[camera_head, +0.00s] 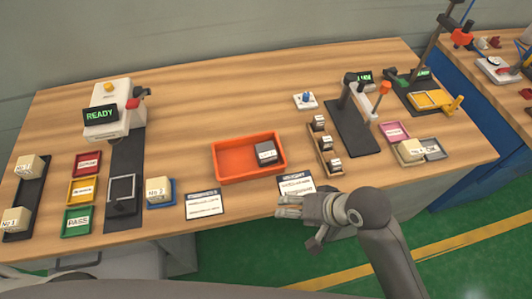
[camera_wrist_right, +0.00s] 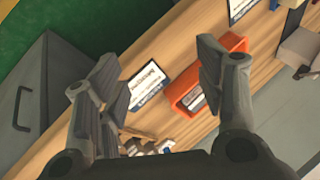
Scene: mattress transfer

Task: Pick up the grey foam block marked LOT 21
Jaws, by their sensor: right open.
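A grey block (camera_head: 266,153) with a white label sits inside the right part of an orange tray (camera_head: 232,179). Its lettering is too small to read. In the right wrist view the grey block (camera_wrist_right: 191,101) shows in the orange tray (camera_wrist_right: 235,42), between and beyond the fingers. My right gripper (camera_head: 284,206) is at the table's front edge, in front of the tray and apart from the block. In the right wrist view the right gripper (camera_wrist_right: 155,75) has its fingers wide apart with nothing between them. My left gripper does not show.
Printed cards (camera_head: 205,204) (camera_head: 296,186) lie in front of the tray. A wooden rack (camera_head: 325,158) with small dark labelled blocks stands right of it. A cream block (camera_head: 158,190) on a blue tray is to the left. Bare table lies behind the tray.

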